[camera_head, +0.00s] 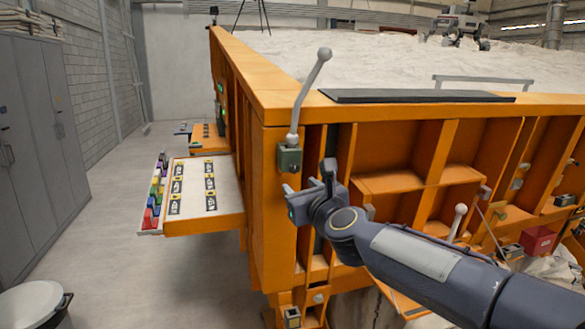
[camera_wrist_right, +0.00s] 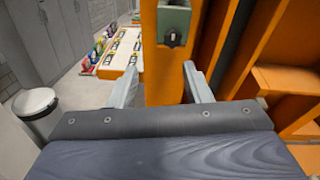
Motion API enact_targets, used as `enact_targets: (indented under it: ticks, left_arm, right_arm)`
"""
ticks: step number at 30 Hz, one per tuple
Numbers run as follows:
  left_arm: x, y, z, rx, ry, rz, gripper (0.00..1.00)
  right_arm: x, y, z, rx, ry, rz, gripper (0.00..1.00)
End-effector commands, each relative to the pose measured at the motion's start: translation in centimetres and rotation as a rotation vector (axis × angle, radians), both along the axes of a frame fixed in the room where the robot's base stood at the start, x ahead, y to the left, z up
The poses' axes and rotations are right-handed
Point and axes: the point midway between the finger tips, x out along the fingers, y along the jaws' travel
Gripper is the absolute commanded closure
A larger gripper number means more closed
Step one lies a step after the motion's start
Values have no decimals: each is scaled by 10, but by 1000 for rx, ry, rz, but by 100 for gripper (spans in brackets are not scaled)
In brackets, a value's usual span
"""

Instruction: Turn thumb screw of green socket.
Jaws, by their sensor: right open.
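The green socket (camera_head: 289,158) is fixed to the corner post of the orange sandbed, with a grey ball-ended lever (camera_head: 307,95) standing up out of it. In the right wrist view the socket (camera_wrist_right: 174,20) is at the top, cut off by the edge, and its dark thumb screw (camera_wrist_right: 173,39) shows on its lower front. My right gripper (camera_head: 306,188) is just below the socket in the head view, open and empty. In the wrist view its fingers (camera_wrist_right: 162,76) are spread apart below the thumb screw, with the orange post between and beyond them. My left gripper is not in view.
The orange sandbed wall (camera_head: 390,155) has ribs and recesses. A side table (camera_head: 205,215) with labelled cards and coloured bins stands at the left. Grey lockers (camera_head: 30,150) and a white bin (camera_head: 30,303) are farther left. Floor between is clear.

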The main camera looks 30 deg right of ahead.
Motion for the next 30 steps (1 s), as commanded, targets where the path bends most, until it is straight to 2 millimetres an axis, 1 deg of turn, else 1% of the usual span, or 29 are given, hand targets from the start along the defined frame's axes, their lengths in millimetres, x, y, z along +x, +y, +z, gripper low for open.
enact_targets:
  ticks: [1, 4, 8, 15, 18, 23, 29, 30]
  left_arm:
    - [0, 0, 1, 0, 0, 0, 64]
    - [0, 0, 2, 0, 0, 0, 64]
    - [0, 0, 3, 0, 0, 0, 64]
    - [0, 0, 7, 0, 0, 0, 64]
    - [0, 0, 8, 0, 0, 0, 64]
    - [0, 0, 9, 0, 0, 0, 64]
    - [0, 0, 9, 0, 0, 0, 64]
    - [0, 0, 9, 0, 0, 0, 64]
  right_arm:
    - [5, -5, 4, 56, -21, -26, 55]
    - [12, -12, 8, 120, -45, -55, 55]
    - [28, -16, 8, 129, -49, -59, 55]
    - [65, -25, 8, 124, -47, -57, 55]
    - [76, -28, 8, 124, -48, -57, 55]
    - [83, -30, 8, 124, -48, -57, 55]
    - [83, -30, 8, 123, -47, -56, 55]
    - [83, -30, 8, 123, -47, -56, 57]
